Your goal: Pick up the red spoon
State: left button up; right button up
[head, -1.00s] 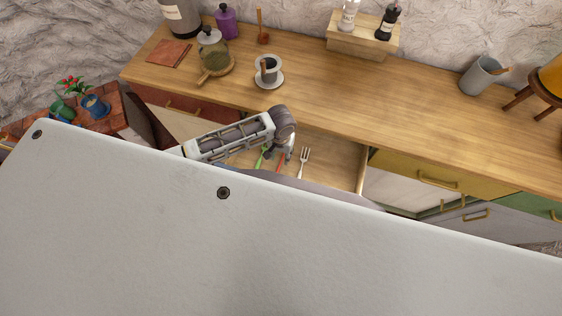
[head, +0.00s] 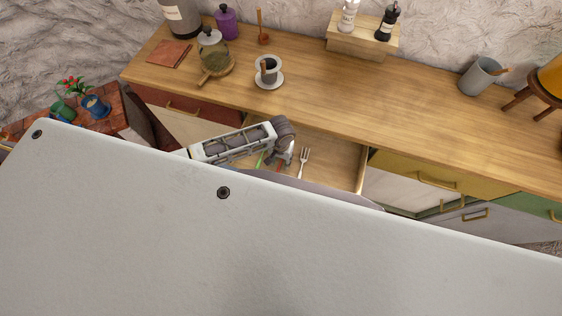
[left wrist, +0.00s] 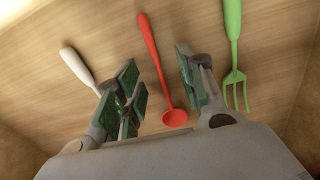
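The red spoon (left wrist: 151,50) lies on the floor of the open wooden drawer (head: 348,165), its bowl nearest my gripper and its handle pointing away. In the head view only a bit of the spoon's red (head: 279,168) shows below my arm. My left gripper (left wrist: 158,78) is open, its green-padded fingers on either side of the spoon in the left wrist view. I see no contact with the spoon. In the head view the left gripper (head: 285,157) is over the drawer, partly hidden. My right gripper is not in view.
A green fork (left wrist: 234,55) lies right of the spoon in the wrist view. A white-handled utensil (left wrist: 77,65) lies left, partly hidden by a finger. The drawer walls are close around.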

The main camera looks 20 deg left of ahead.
pick_arm(q)
jog(key=shift+f, duration=0.3)
grip_shut()
dwell(0.4)
